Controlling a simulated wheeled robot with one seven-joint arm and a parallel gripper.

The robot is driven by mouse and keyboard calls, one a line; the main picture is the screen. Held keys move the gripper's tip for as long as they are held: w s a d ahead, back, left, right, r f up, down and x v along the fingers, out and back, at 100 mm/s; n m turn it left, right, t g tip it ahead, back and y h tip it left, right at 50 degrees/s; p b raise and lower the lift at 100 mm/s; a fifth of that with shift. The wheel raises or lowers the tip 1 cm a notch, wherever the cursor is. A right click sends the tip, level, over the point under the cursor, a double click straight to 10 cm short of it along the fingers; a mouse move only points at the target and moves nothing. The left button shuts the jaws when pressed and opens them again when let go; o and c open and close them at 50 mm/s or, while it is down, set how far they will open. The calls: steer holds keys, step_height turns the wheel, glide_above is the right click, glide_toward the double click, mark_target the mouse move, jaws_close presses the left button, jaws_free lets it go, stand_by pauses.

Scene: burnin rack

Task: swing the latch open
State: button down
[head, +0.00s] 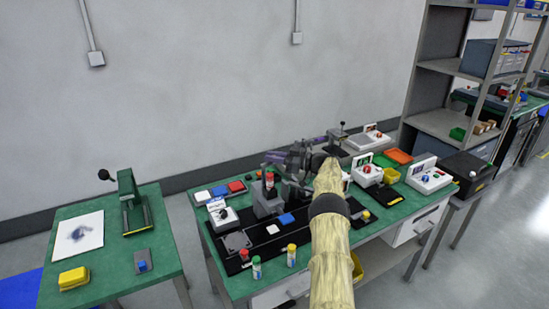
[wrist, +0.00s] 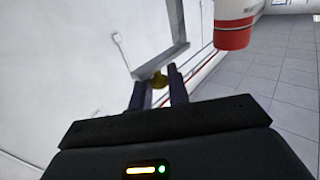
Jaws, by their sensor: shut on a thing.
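In the head view, my gripper (head: 274,157) is above the back of the middle green bench, over a grey fixture (head: 266,203) with a red-topped piece (head: 269,179). My arm and wrist cover part of the fixture area there, and the latch cannot be made out in that view.
In the wrist view, a red and white cylinder (wrist: 234,35) stands close at upper right. In the head view, a control box with a black knob (head: 222,215) and several capped vials, one yellow-topped (head: 291,255), stand on the bench. A grey shelf rack (head: 430,95) rises at right.

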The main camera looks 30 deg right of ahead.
steer(key=c, duration=1.5)
jaws_free()
steer(key=shift+o, duration=0.2)
step_height(320, 180, up, 10)
steer(key=shift+w+b, duration=0.15)
steer(key=shift+b, duration=0.15)
steer(key=shift+a, duration=0.1)
